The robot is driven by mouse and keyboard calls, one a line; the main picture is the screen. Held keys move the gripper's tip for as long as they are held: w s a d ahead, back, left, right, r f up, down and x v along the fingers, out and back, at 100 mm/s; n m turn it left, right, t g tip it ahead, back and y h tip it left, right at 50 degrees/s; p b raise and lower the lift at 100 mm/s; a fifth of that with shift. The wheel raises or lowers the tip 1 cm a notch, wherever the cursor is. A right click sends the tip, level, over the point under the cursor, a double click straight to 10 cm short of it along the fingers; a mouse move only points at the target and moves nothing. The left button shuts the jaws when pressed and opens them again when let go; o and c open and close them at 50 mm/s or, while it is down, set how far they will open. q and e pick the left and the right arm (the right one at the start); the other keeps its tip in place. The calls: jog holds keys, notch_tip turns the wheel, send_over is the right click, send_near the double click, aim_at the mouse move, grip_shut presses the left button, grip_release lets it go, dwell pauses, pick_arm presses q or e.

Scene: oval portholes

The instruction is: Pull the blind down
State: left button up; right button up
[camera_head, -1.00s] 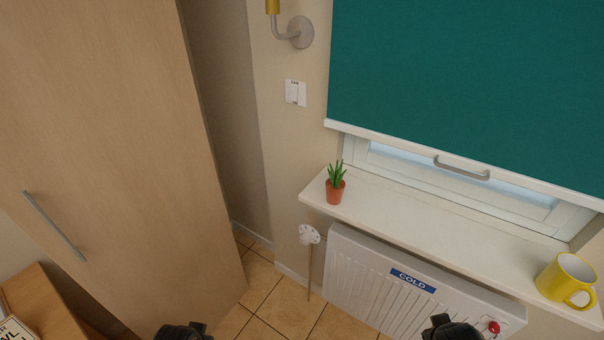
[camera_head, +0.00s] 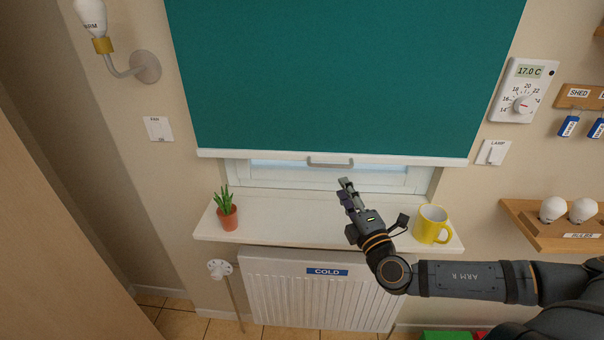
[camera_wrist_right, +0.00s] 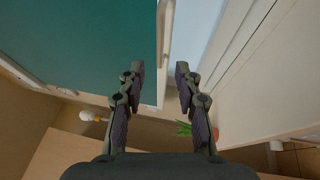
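The teal blind (camera_head: 340,80) hangs over most of the window. Its pale bottom bar (camera_head: 250,154) is a little above the sill, with a strip of window showing below. A grey handle (camera_head: 331,162) is at the middle of the bar. My right gripper (camera_head: 346,188) is just below and slightly right of the handle in the head view, apart from it. In the right wrist view its two fingers (camera_wrist_right: 160,80) are spread and empty, and the blind (camera_wrist_right: 80,45) fills the upper left, its edge running between the fingertips. My left gripper is not in view.
The white sill (camera_head: 290,222) holds a potted plant (camera_head: 227,215) at left and a yellow mug (camera_head: 431,225) at right, close to my right wrist. A radiator (camera_head: 300,290) is below. A wall lamp (camera_head: 146,67) is left; a thermostat (camera_head: 523,90) and shelf (camera_head: 530,228) are right.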

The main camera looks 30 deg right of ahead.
aim_at(330, 166)
jog(key=shift+b+x, duration=4.95)
jog(key=shift+x, duration=0.3)
jog(key=shift+d, duration=0.15)
grip_shut()
